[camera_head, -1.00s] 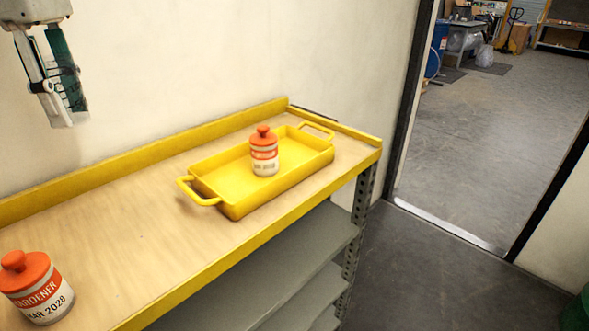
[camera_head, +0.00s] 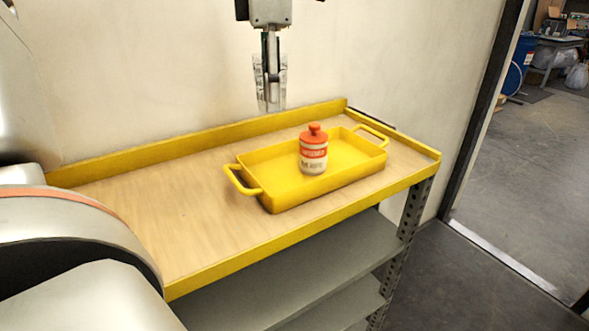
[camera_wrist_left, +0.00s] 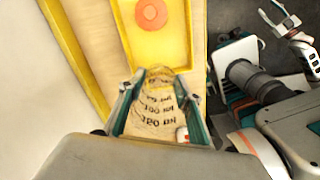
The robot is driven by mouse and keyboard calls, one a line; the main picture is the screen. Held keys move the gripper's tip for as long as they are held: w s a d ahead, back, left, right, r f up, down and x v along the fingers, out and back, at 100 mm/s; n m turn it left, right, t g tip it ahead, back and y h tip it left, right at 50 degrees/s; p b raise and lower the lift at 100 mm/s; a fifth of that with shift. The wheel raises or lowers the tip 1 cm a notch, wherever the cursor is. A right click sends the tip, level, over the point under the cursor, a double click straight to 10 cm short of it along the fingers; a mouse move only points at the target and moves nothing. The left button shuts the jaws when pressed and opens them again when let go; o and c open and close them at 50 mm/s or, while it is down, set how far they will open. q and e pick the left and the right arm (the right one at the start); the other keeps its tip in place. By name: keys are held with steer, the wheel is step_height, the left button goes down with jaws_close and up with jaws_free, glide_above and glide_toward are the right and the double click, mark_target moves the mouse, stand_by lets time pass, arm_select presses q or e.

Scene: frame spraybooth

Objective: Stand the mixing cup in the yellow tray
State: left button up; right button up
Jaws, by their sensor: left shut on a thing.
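The mixing cup (camera_head: 262,88) is a clear, see-through cup with printed volume marks. My left gripper (camera_head: 270,80) is shut on it and holds it in the air, in front of the wall in the head view. The cup (camera_wrist_left: 155,108) also shows between the fingers in the left wrist view, its marks readable. The yellow tray (camera_head: 259,171) lies on the shelf top, below and to the right of the cup in the head view. In the left wrist view the tray (camera_wrist_left: 127,35) is ahead of the fingers. My right gripper (camera_wrist_left: 290,30) shows partly at the wrist view's upper right; its jaw state is unclear.
An orange-capped hardener can (camera_head: 313,152) stands inside the tray, around its middle. The tray's left end is free. The wooden shelf top (camera_head: 170,200) has a raised yellow back edge (camera_head: 200,140). My arm covers its near left part.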

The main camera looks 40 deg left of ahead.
mark_target(276, 182)
arm_select(q)
step_height(276, 182, down, 16)
steer(key=shift+f+b, duration=0.1)
steer(key=shift+b, duration=0.9)
steer(key=o, duration=0.8)
steer(key=shift+w, duration=0.1)
step_height(276, 182, up, 12)
steer(key=shift+r+p, duration=0.2)
steer(key=shift+p, duration=0.6)
